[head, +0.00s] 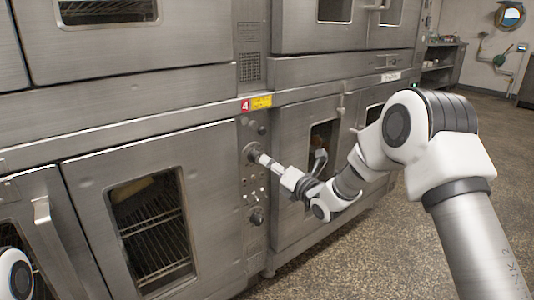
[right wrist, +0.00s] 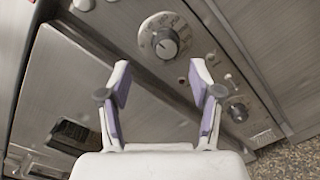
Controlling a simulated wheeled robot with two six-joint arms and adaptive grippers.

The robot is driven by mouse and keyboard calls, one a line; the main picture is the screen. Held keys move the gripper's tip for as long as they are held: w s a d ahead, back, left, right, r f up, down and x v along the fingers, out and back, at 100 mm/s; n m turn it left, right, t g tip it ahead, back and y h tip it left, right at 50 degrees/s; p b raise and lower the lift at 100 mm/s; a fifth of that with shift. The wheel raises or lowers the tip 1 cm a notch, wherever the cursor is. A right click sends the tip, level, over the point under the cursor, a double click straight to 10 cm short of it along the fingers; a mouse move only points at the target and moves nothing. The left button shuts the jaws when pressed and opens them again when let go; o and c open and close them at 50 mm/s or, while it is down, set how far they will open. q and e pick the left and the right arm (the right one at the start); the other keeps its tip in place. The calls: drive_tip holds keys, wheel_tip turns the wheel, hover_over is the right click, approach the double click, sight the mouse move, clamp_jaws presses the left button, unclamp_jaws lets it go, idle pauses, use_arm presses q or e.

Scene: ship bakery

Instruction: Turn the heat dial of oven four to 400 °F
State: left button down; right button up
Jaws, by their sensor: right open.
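Oven four's narrow steel control panel (head: 252,195) stands between two oven doors in the head view, under a red label with a 4 (head: 246,106). A round heat dial (right wrist: 165,42) with a dark knob and a pale marked ring shows in the right wrist view. My right gripper (right wrist: 160,66) is open and empty, its purple-lined fingers pointing at the dial, which lies just beyond the tips. In the head view the right gripper (head: 262,159) is close in front of the panel and partly hides the dial (head: 250,151). The dial's numbers are too small to read.
A lower dark knob (right wrist: 238,112) sits on the same panel and also shows in the head view (head: 257,217). Small switches lie between the two. A windowed oven door (head: 90,205) is at left. Speckled floor (head: 400,240) is open at right.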

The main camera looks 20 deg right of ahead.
sight(256, 157)
drive_tip(key=b+x, duration=0.1)
drive_tip(key=x, duration=0.6)
drive_tip(key=shift+w+f+b, duration=0.4)
drive_tip(key=shift+f, duration=0.1)
drive_tip(key=c, duration=1.1)
